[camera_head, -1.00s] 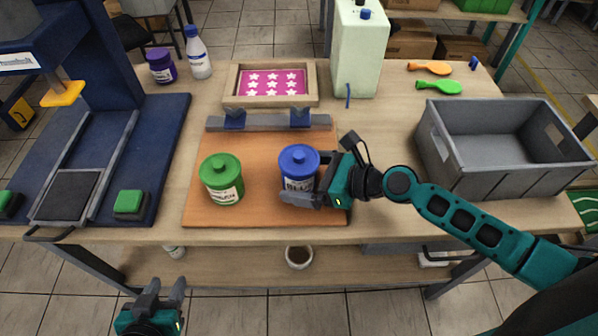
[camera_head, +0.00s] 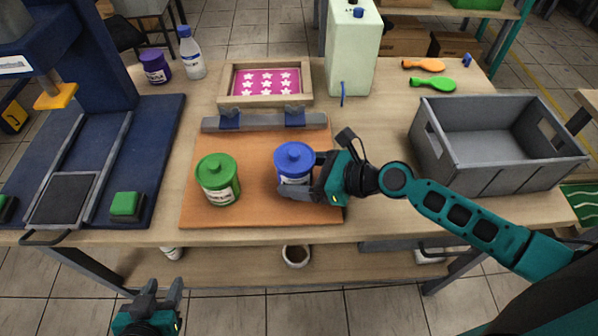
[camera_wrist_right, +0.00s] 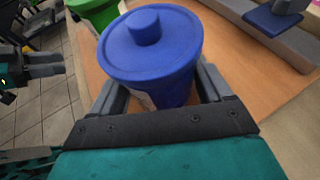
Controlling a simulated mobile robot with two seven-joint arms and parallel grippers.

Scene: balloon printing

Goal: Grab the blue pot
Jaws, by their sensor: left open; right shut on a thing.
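The blue pot (camera_head: 294,158) stands upright on the brown board (camera_head: 250,213), with a round knobbed lid and a white label. My right gripper (camera_head: 300,184) comes from the right and is shut on its body. In the right wrist view the blue pot (camera_wrist_right: 152,50) sits between the two fingers (camera_wrist_right: 160,95), one on each side. My left gripper (camera_head: 157,296) is open and empty at the lower left, in front of the table and below its top.
A green pot (camera_head: 218,180) stands left of the blue pot on the same board. A hinged frame with a pink star screen (camera_head: 265,82) lies behind. A grey crate (camera_head: 500,175) is at right, a pale container (camera_head: 350,60) at the back, a blue press (camera_head: 160,130) at left.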

